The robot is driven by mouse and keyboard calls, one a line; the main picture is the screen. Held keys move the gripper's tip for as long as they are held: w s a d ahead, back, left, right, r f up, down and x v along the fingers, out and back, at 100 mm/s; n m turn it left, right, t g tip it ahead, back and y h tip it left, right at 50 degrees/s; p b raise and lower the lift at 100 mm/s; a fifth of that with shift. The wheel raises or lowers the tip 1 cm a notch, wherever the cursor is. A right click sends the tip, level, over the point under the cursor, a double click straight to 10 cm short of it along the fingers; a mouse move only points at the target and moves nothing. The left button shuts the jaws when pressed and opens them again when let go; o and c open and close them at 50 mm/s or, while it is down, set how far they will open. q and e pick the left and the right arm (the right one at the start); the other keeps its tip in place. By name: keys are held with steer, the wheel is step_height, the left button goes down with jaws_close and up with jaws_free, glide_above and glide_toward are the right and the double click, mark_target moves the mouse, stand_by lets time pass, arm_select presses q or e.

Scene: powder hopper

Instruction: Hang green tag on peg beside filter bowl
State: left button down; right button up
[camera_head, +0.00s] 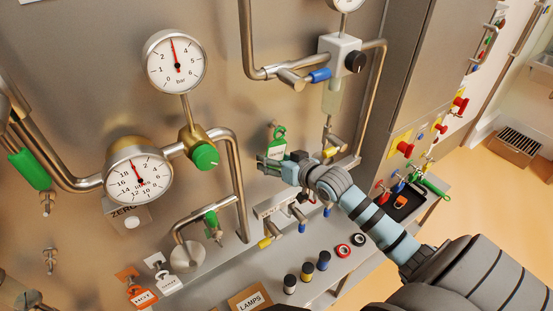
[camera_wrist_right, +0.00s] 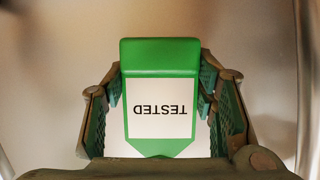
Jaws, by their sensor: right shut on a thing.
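The green tag (camera_head: 277,146) has a white face and a green loop at its top in the head view. In the right wrist view the tag (camera_wrist_right: 160,62) reads TESTED upside down between my fingers. My right gripper (camera_head: 272,163) is shut on it and holds it in front of the metal panel, left of and below the filter bowl. The filter bowl (camera_head: 331,98) is translucent and hangs under a pale block with a black knob. A small metal peg (camera_head: 272,124) shows just by the tag's loop; I cannot tell whether they touch.
Pipes with a green-handled valve (camera_head: 205,156) and a pressure gauge (camera_head: 138,176) stand left of the tag. Blue and yellow valve handles lie below my right gripper. An orange tag (camera_head: 138,287) and a white tag (camera_head: 165,278) hang at lower left. A LAMPS box (camera_head: 249,300) sits on the ledge.

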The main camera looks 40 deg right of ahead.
steer(key=o, duration=1.2)
steer(key=shift+s, duration=0.1)
